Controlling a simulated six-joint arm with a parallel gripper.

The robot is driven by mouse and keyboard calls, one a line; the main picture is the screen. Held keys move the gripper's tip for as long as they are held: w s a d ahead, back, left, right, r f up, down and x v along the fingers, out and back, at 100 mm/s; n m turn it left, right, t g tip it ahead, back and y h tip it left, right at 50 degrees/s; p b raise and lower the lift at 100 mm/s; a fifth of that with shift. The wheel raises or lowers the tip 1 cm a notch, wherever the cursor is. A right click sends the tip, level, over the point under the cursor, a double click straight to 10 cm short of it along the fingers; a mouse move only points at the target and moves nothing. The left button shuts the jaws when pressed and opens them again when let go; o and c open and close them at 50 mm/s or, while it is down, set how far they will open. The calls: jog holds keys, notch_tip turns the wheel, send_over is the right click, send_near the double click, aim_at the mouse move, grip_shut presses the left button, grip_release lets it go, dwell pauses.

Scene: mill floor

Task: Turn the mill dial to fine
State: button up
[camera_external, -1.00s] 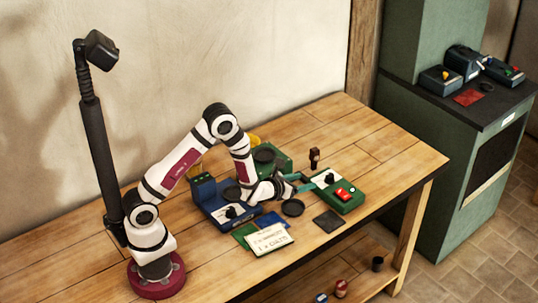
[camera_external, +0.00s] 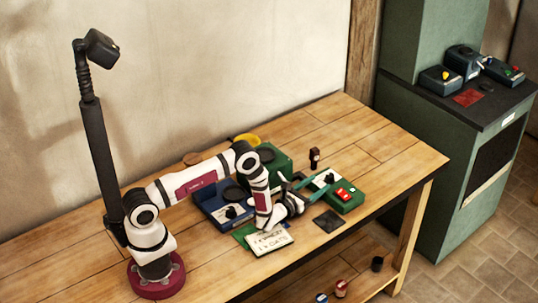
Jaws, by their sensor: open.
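A small green box (camera_external: 348,201) stands right of centre on the bench, with a white face, a black dial (camera_external: 329,178) and a red switch (camera_external: 343,194). A blue unit (camera_external: 207,201) to the left also has a black knob (camera_external: 231,211) on a white panel. Which one is the mill is not labelled readably, and the dial settings are too small to read. My gripper (camera_external: 314,186) is open, its teal fingers pointing right, at the left side of the green box close to its dial. Whether a finger touches the dial cannot be told.
A larger green unit (camera_external: 279,165) stands behind my forearm. A handwritten card (camera_external: 268,241) and a dark square pad (camera_external: 328,221) lie toward the bench front. A small dark upright object (camera_external: 314,157) stands behind the green box. The bench's right end (camera_external: 405,160) is clear.

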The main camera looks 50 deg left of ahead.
aim_at(327, 177)
jog(key=w, duration=0.4)
jog(key=shift+w+a, duration=0.25)
jog(key=shift+w, duration=0.1)
grip_shut()
